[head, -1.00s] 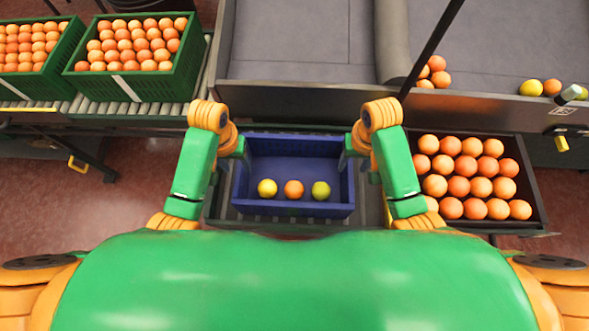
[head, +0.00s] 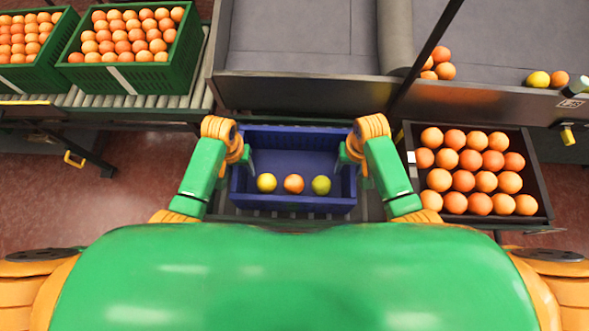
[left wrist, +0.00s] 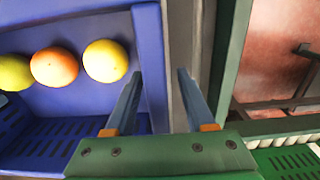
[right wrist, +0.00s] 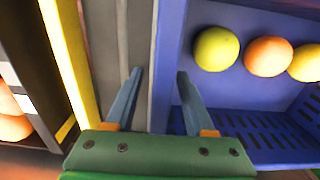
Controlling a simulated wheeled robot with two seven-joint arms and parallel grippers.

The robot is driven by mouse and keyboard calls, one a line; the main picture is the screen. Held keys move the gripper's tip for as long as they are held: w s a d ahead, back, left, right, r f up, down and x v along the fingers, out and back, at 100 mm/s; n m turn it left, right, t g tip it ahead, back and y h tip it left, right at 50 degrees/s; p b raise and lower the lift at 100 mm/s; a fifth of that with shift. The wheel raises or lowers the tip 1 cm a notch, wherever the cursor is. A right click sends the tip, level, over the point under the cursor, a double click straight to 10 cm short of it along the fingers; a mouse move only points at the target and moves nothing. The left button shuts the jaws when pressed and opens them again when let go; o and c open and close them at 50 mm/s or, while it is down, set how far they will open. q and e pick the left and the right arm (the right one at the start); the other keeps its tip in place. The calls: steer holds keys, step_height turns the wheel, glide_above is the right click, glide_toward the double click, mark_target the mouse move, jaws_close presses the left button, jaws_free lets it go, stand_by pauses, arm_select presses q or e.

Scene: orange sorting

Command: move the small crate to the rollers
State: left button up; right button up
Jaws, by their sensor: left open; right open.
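The small blue crate (head: 293,203) stands in front of me in the head view, with two yellow-green fruits (head: 267,183) (head: 321,185) and one orange (head: 293,184) inside. My left gripper (head: 248,162) is at its left wall. In the left wrist view its open fingers (left wrist: 158,95) are on either side of that wall (left wrist: 150,60). My right gripper (head: 343,162) is at the right wall. In the right wrist view its open fingers (right wrist: 160,95) are on either side of that wall (right wrist: 168,60). Neither gripper is shut on the crate. The rollers (head: 140,101) are at the upper left.
Two green crates full of oranges (head: 130,75) (head: 30,78) stand on the rollers. A dark tray of oranges (head: 540,190) is close to the right of my right arm. A grey padded conveyor (head: 300,40) with a raised edge lies behind the blue crate.

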arm_select(q)
steer(key=shift+f, duration=0.3)
arm_select(e)
steer(key=shift+f, duration=0.35)
arm_select(q)
jaws_close()
arm_select(e)
jaws_close()
stand_by(0.7)
